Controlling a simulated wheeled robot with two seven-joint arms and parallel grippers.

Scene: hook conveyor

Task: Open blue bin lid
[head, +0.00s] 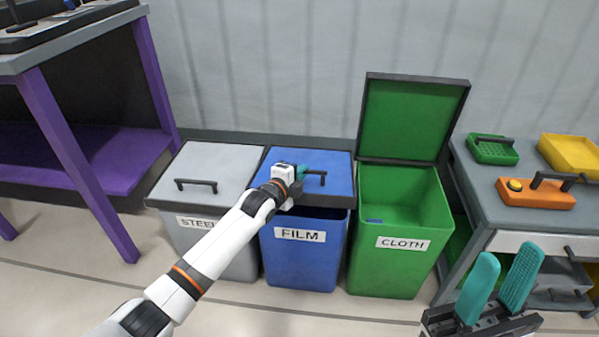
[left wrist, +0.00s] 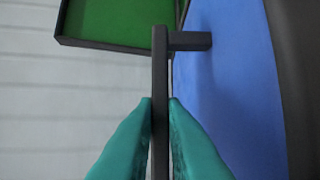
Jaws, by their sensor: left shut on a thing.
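The blue bin (head: 303,258) labelled FILM stands in the middle of the row. Its blue lid (head: 335,164) lies over the top, with a dark gap showing beneath its front edge. My left gripper (head: 302,172) is at the black lid handle (head: 318,174). In the left wrist view, the teal fingers (left wrist: 160,140) are shut on the dark handle bar (left wrist: 160,75), with the blue lid (left wrist: 225,75) beside it. My right gripper (head: 505,285) is at the lower right, its two teal fingers apart with nothing between them.
A grey bin (head: 205,160) labelled STEEL, lid shut, stands on the left. The green bin (head: 400,260) labelled CLOTH stands on the right with its lid (head: 412,120) upright. A purple-legged table (head: 55,140) is at the left, and a grey workbench (head: 490,187) at the right.

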